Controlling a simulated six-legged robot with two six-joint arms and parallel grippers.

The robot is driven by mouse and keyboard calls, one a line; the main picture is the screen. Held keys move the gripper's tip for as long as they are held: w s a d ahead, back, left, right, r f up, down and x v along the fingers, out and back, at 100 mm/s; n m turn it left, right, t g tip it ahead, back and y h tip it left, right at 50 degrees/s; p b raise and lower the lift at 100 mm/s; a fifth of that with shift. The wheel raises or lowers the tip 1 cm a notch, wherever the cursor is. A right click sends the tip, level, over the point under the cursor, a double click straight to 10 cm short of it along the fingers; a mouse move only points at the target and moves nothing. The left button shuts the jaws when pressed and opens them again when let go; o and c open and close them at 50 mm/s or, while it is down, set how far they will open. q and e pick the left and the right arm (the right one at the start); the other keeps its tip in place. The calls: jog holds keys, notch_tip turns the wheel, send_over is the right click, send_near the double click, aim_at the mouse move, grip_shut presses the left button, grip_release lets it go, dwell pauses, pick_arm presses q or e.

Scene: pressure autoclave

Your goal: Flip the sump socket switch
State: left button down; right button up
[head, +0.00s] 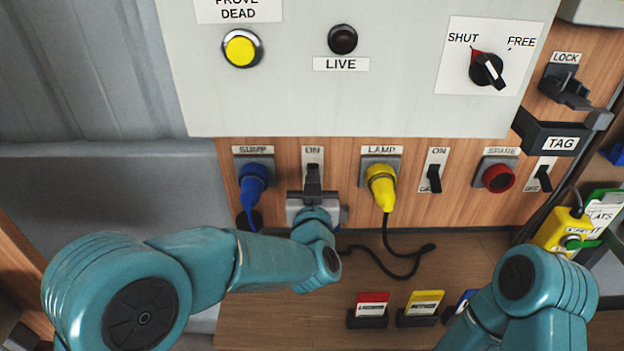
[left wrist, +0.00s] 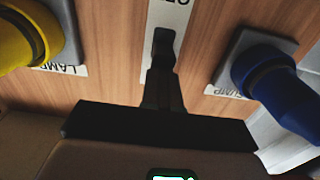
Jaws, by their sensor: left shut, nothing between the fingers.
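The sump socket switch is a narrow white plate (head: 313,153) marked ON, between the blue sump plug (head: 254,182) and the yellow lamp plug (head: 381,186). My left gripper (head: 312,172) is shut and empty, its dark fingers in front of this plate. They hide the switch lever, so its position and any contact cannot be told. In the left wrist view, which is upside down, the fingers (left wrist: 163,42) lie over the white plate (left wrist: 183,14), with the blue plug (left wrist: 275,88) on the right. My right gripper is not in view.
The lamp switch (head: 434,180) and spare switch (head: 543,178) are further right, beside a red spare socket (head: 498,178). A grey panel (head: 300,95) overhangs the sockets. A black cable (head: 400,272) and card holders (head: 368,315) lie on the wooden shelf below.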

pick_arm(q)
jog(key=shift+f, duration=0.15)
jog(key=s+r+b, duration=0.1)
jog(key=s+b, duration=0.1)
jog(key=s, duration=0.7)
dwell(0.8)
jog(key=shift+r, duration=0.2)
